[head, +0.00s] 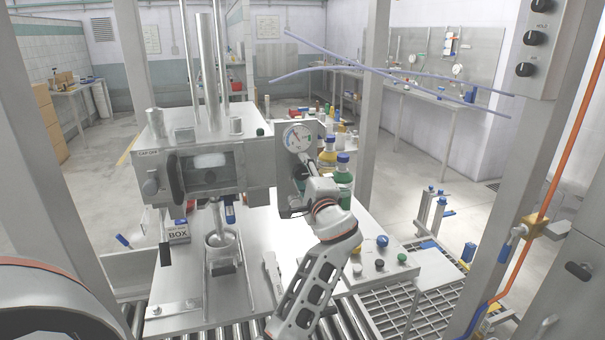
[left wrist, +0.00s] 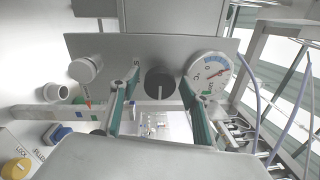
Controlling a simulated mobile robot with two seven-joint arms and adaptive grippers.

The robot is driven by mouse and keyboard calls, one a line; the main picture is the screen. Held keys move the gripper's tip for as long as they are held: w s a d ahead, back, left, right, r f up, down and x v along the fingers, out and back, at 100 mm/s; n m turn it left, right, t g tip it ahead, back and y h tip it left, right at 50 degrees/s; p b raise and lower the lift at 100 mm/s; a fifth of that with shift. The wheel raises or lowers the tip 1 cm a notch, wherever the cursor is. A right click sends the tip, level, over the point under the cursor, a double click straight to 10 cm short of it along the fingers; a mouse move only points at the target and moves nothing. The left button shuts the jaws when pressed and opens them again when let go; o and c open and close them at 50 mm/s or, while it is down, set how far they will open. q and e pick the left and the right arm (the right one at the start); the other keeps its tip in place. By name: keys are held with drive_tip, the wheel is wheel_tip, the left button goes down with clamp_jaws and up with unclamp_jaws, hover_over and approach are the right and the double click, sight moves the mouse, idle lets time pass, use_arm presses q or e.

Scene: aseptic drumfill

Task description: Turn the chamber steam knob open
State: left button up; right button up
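In the left wrist view, a round dark knob (left wrist: 160,83) with a light pointer line sits on a grey panel plate (left wrist: 120,45), beside a white dial gauge (left wrist: 208,72). My left gripper (left wrist: 160,85) is open, with one finger on each side of the knob and a visible gap to it. Whether the fingertips reach level with the knob is hard to tell. My right gripper is out of view.
A grey machine head (head: 205,165) stands left of the plate, above a cup (head: 222,240). Green-bodied bottles (head: 342,172) stand close behind the arm. A button box (head: 380,262) lies at lower right. Steel posts frame the station.

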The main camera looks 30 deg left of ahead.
use_arm(q)
drive_tip(key=v, duration=0.7)
drive_tip(key=shift+s+d, duration=0.15)
drive_tip(key=shift+d, duration=0.05)
idle(0.4)
